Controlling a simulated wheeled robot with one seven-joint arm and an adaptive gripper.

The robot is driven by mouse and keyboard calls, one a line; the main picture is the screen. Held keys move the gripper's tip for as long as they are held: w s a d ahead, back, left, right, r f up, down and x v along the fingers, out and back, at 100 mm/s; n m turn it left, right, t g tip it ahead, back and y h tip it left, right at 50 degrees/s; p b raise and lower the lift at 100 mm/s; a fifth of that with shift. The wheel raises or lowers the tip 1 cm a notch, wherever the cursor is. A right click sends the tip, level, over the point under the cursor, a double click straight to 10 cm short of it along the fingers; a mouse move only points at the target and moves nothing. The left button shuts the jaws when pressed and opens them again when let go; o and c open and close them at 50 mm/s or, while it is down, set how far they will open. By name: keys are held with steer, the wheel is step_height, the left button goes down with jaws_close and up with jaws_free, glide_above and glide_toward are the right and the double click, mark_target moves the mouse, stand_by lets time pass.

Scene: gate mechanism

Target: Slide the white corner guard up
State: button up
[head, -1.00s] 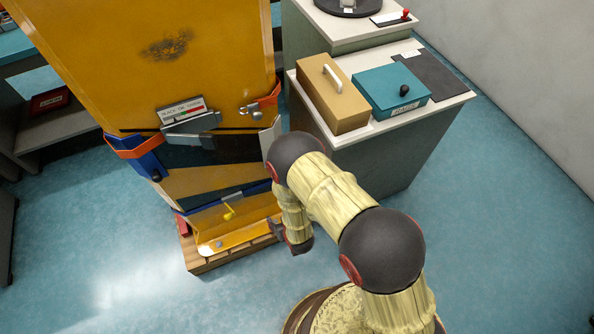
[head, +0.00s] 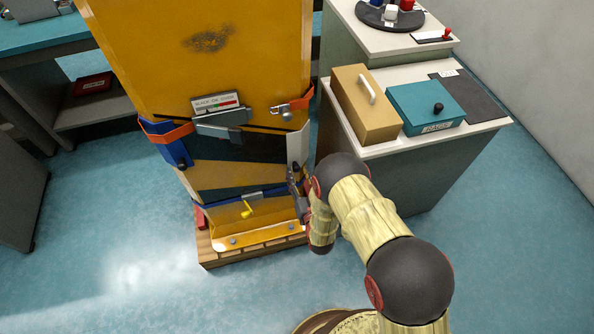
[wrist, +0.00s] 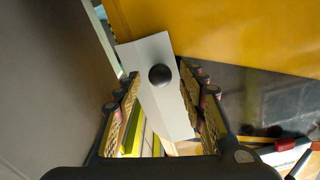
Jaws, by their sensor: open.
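The white corner guard (head: 298,145) is a pale upright plate on the right corner of the tall yellow cabinet, below the orange strap. In the wrist view the white corner guard (wrist: 152,100) looks tilted and carries a round black knob (wrist: 160,75). My gripper (head: 296,180) is at the lower end of the guard in the head view, to the right of the cabinet. In the wrist view my gripper (wrist: 166,84) is open, with a finger on each side of the guard and the knob between the fingertips. I cannot tell whether the fingers touch it.
The yellow cabinet (head: 250,80) stands on a wooden pallet (head: 270,248). A grey counter (head: 410,170) with a tan box (head: 365,105) and teal box (head: 426,107) stands close on the right.

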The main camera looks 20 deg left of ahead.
steer(key=shift+x, duration=1.35)
steer(key=shift+c, duration=0.9)
jaws_close()
